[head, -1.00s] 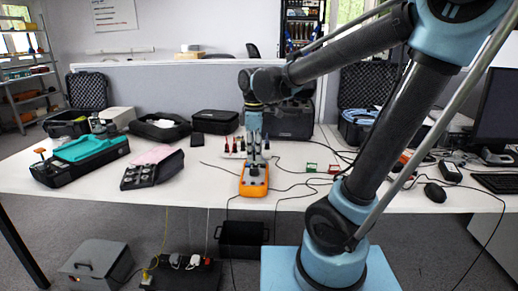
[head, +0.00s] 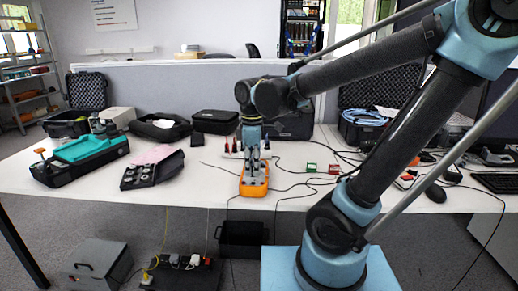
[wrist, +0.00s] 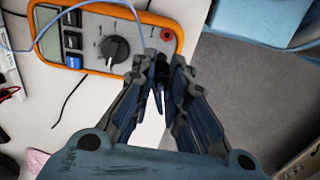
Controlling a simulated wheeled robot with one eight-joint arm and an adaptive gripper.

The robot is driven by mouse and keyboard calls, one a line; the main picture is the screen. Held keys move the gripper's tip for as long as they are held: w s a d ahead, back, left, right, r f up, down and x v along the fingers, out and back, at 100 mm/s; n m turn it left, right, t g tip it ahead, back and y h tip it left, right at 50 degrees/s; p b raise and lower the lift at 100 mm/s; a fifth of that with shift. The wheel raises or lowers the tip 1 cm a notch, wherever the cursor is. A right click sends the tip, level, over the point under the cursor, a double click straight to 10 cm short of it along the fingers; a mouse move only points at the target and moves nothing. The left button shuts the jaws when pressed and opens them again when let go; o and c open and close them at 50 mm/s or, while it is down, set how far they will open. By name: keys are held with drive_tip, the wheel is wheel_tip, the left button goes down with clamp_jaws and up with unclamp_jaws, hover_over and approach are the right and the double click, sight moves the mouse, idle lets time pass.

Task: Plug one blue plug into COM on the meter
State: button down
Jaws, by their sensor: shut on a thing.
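The orange meter (head: 254,187) lies near the front edge of the white table, below my gripper (head: 252,168) in the head view. My gripper (wrist: 160,70) is shut on a dark plug (wrist: 160,66) at the meter's near right end. A thin blue lead (wrist: 95,5) arcs over the meter to the plug. The fingers hide the sockets close to the plug, so I cannot tell whether its tip is in COM.
Several red and black probes (head: 234,144) stand behind the meter. A green block (head: 311,167) and a red block (head: 334,169) lie to its right among black cables. The table edge is close in front.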

drive_tip(key=shift+f, duration=0.4)
drive_tip(key=shift+f, duration=1.05)
idle(3.5)
drive_tip(key=c, duration=1.5)
unclamp_jaws()
drive_tip(key=shift+r, duration=0.1)
drive_tip(key=shift+r, duration=2.4)
